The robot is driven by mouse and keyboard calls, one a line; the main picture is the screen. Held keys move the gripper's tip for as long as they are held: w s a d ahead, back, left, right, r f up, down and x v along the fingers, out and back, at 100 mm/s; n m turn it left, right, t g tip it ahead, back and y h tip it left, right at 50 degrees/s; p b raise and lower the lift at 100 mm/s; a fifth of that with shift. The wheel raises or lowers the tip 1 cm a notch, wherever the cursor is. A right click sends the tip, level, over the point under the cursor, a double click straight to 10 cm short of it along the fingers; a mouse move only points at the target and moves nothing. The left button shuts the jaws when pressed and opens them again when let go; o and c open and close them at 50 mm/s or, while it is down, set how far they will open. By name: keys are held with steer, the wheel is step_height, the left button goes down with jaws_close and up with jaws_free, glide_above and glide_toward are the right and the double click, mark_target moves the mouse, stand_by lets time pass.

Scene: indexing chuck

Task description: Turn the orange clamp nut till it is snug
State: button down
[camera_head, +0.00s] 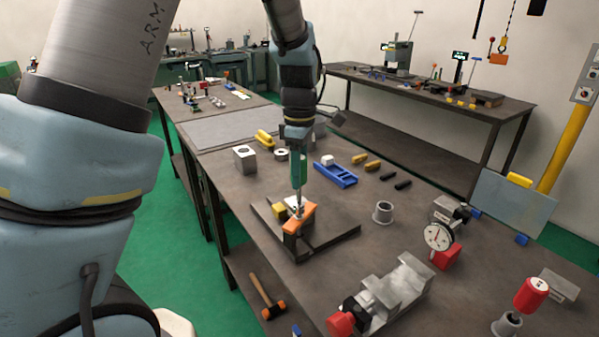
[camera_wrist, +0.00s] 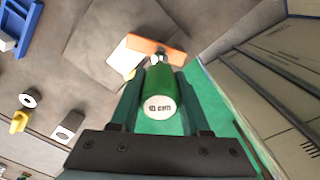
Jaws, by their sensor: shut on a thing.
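My gripper (camera_head: 299,168) is shut on the green handle (camera_wrist: 156,84) of an upright driver, whose pale end cap reads "10 mm" in the wrist view. The driver's thin shaft (camera_head: 299,198) points down at the orange clamp (camera_head: 302,217). In the wrist view the shaft's lower end overlaps the orange part (camera_wrist: 140,43). I cannot tell whether it sits on the nut, as the nut is not clearly visible. The clamp stands on a dark base plate (camera_head: 340,236) on the bench, beside a yellow piece (camera_head: 280,214) and a pale piece.
A vise (camera_head: 398,292) and a dial gauge (camera_head: 439,236) are at the front right. A hammer (camera_head: 266,297) lies below the bench top.

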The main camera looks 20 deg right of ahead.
steer(key=shift+f+b, duration=0.3)
steer(key=shift+f, duration=0.45)
steer(key=c, duration=1)
jaws_free()
jaws_close()
